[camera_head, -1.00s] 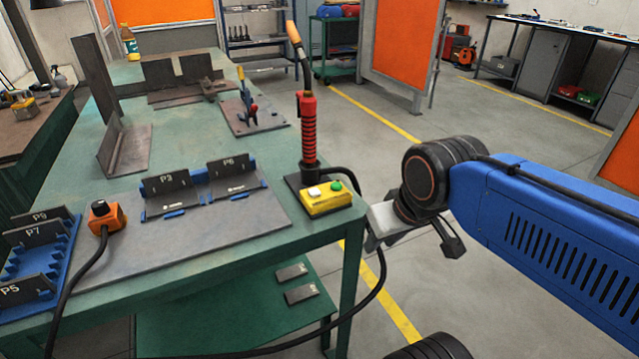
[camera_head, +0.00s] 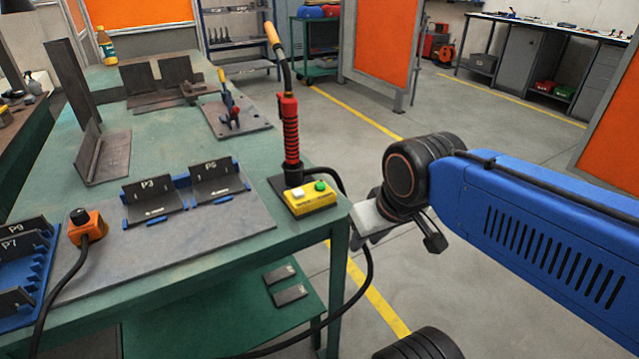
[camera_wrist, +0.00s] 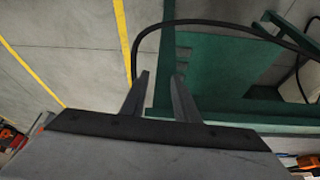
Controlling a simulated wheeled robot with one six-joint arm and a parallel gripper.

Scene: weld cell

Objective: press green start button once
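The green start button (camera_head: 320,185) is on top of a yellow button box (camera_head: 313,202), at the near right corner of the green workbench. A white button (camera_head: 297,192) is to its left on the same box. My gripper (camera_head: 362,232) is just right of the bench corner, apart from the box; its fingers are hard to make out in the head view. In the wrist view my gripper (camera_wrist: 160,74) shows two fingers with a gap between them and nothing held. The button box is not clearly visible in the wrist view.
A welding torch (camera_head: 290,130) stands upright just behind the box, and a black cable (camera_head: 367,285) loops down beside the bench edge. Plates P3 (camera_head: 152,198) and P6 (camera_head: 216,180) stand on the workbench (camera_head: 170,125). Open floor (camera_head: 440,120) lies behind my arm.

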